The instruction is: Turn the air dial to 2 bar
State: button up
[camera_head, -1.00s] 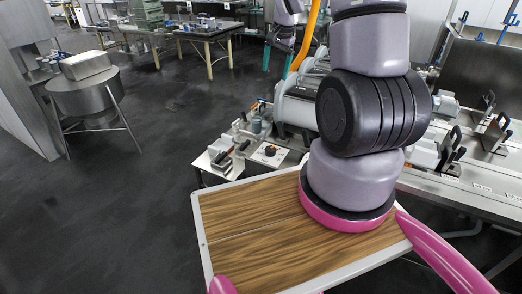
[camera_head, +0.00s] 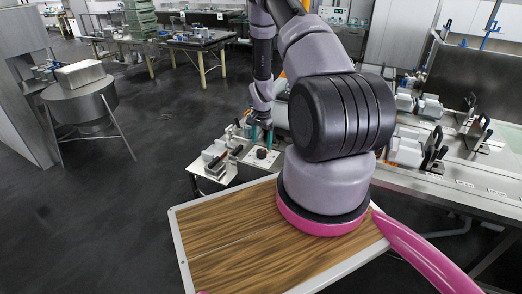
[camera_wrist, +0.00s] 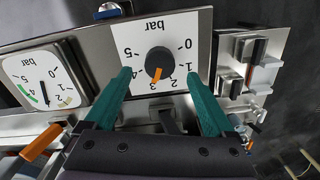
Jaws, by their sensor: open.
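The air dial is a black round knob (camera_wrist: 159,60) with an orange pointer, on a white plate (camera_wrist: 188,18) marked 0 to 5 and "bar", upside down in the wrist view. The pointer is at about 3, perhaps slightly to the 2 side. In the head view the knob (camera_head: 262,154) shows just below my gripper (camera_head: 262,133). In the wrist view my gripper (camera_wrist: 158,72) is open, one teal finger on each side of the knob. I see gaps between fingers and knob; I cannot tell the height of the tips above the plate.
A white round gauge (camera_wrist: 40,78) with a green arc sits left of the dial in the wrist view. Small dark-handled clamps or switches (camera_wrist: 243,60) stand to its right. In the head view a wood-topped tray (camera_head: 235,235) is in front.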

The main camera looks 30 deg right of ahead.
aim_at(262, 151)
jog(key=shift+f, duration=2.2)
jog(key=c, duration=1.4)
jog(key=n, duration=0.4)
jog(key=shift+n, duration=0.3)
jog(key=n, duration=0.4)
jog(key=shift+w, duration=0.1)
jog(key=shift+n, duration=0.3)
